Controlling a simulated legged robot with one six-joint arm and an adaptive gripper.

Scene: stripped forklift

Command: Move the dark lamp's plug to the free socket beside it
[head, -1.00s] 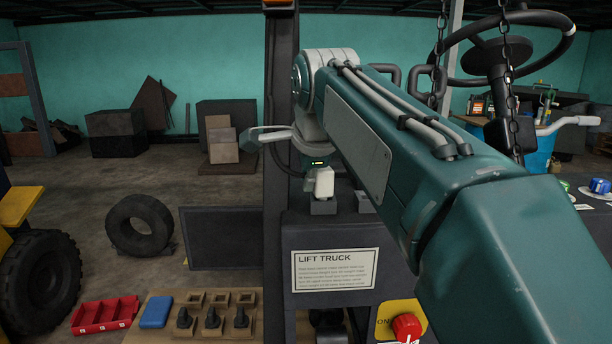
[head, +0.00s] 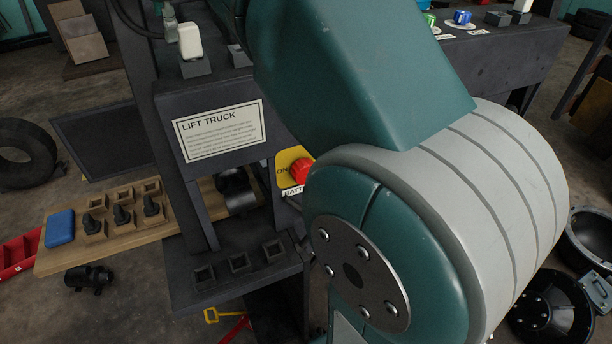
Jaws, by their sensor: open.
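A white plug (head: 189,39) stands upright on a dark socket block (head: 195,67) on top of the lift truck housing. A second dark socket block (head: 239,56) is beside it to the right, partly hidden by my arm; no plug shows on it. Part of my gripper (head: 170,24) shows at the top edge, close behind and left of the white plug. It is open; whether it touches the plug cannot be told. A blue lamp (head: 462,17) and a green lamp (head: 429,19) are on the right-hand bench. Which lamp is dark is unclear.
An empty dark socket (head: 497,18) and another white plug (head: 521,5) are at the top right. A wooden board (head: 70,257) holds black plugs. My arm covers the centre.

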